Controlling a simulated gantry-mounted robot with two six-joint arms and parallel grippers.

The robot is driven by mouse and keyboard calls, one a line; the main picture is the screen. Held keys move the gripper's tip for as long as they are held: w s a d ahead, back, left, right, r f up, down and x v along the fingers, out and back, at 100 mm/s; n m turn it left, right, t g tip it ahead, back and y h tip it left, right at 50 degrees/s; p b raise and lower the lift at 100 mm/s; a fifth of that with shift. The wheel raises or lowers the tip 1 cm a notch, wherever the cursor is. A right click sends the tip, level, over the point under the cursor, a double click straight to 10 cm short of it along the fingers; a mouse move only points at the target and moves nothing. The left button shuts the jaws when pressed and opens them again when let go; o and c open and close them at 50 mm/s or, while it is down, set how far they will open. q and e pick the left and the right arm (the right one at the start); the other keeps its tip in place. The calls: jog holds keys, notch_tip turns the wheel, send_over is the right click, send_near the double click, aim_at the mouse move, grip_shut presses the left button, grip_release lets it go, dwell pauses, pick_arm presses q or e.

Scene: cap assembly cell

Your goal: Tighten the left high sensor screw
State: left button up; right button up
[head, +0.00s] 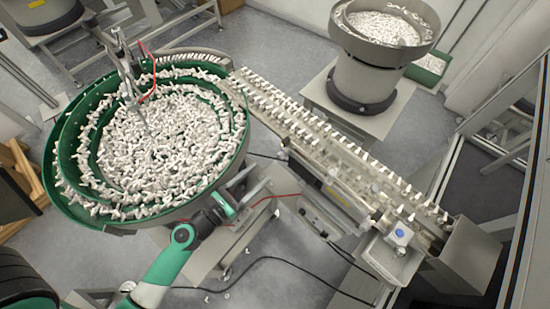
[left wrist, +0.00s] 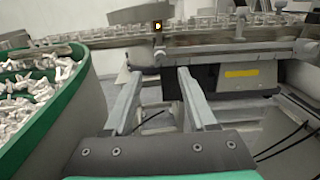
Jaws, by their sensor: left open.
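My left gripper (head: 226,205) is beside the lower right rim of the green bowl feeder (head: 62,182). In the left wrist view the left gripper (left wrist: 158,75) has its two fingers apart, with nothing between them. I cannot make out the left high sensor screw in either view. My right gripper does not show.
The green bowl, full of white parts, stands close left of the gripper. The linear feed track (head: 330,150) runs from the bowl to the lower right. A grey bowl feeder (head: 362,72) stands at the back. Cables (head: 285,262) lie on the floor.

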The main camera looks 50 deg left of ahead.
aim_at(279, 157)
pick_arm(q)
jog(key=w, duration=0.7)
jog(key=shift+w+a+p, duration=0.25)
jog(key=shift+w+p, duration=0.1)
grip_shut()
